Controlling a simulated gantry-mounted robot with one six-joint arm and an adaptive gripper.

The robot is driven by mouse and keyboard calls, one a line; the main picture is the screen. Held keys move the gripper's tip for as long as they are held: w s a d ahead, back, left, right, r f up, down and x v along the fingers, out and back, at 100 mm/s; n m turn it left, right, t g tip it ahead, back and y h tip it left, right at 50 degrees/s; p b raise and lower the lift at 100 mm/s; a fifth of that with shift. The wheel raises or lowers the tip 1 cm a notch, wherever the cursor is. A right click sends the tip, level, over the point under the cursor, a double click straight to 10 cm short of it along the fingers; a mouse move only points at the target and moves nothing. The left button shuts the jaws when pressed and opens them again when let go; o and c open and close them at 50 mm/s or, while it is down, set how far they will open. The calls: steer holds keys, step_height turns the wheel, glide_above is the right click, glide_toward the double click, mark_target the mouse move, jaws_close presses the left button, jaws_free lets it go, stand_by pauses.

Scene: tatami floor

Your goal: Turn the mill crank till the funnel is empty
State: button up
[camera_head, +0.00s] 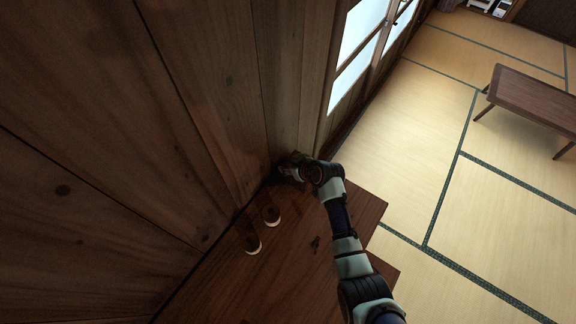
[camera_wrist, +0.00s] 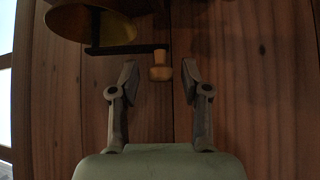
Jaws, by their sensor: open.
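In the wrist view, the mill crank shows as a dark horizontal arm (camera_wrist: 125,49) with a wooden knob (camera_wrist: 161,72) hanging at its right end. A brass-coloured bowl-like part, perhaps the funnel (camera_wrist: 115,30), is at the top left; its contents cannot be seen. My gripper (camera_wrist: 158,75) is open, one finger on each side of the knob, with a gap visible on both sides. In the head view, my gripper (camera_head: 290,166) is at the wooden wall at the far end of the counter, and the mill is too dark and covered to make out.
The plank wall (camera_head: 200,90) rises close behind. A low table (camera_head: 535,98) stands on the tatami at right.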

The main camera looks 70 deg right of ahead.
steer(key=shift+w+f, duration=0.15)
jaws_close()
